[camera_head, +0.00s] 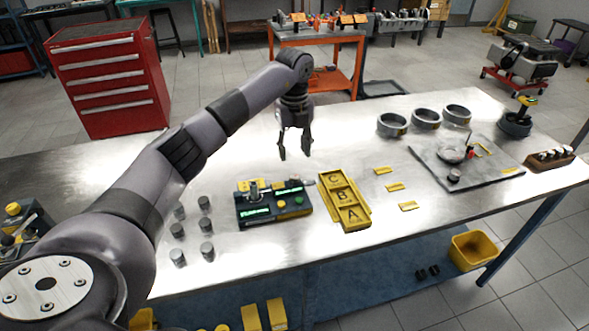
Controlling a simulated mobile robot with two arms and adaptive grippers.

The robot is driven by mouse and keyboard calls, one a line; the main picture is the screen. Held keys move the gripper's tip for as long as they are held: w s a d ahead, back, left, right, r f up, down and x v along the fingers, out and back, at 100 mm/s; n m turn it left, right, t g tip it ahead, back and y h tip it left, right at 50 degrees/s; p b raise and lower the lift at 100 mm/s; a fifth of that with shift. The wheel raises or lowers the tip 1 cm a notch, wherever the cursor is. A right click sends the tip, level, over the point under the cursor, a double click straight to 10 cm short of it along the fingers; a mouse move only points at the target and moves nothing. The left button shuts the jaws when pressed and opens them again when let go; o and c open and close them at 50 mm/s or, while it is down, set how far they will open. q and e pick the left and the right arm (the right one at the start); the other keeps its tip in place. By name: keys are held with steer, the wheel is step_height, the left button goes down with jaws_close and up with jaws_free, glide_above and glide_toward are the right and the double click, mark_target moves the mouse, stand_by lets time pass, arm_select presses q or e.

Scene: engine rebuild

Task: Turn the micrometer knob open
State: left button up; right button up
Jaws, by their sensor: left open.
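What looks like the bench micrometer (273,206) is a dark box on the metal table with a lit green display, yellow and green buttons and metal parts on top. Its knob is too small to make out clearly. My left gripper (295,151) hangs fingers down above the table, beyond the device and slightly right of it in the picture. Its two fingers are apart with nothing between them, and it does not touch the device. My right gripper is not in view.
A yellow tray (358,222) marked C, B, A lies right of the device. Several metal cylinders (178,257) stand to its left. Three rings (426,118) and a grey plate (482,182) with small parts lie further right. The table's far middle is clear.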

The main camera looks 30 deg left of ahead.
mark_target(294, 176)
arm_select(q)
step_height(294, 176, down, 9)
steer(key=shift+r+p, duration=0.1)
steer(key=shift+p, duration=0.85)
steer(key=shift+c, duration=0.5)
jaws_close()
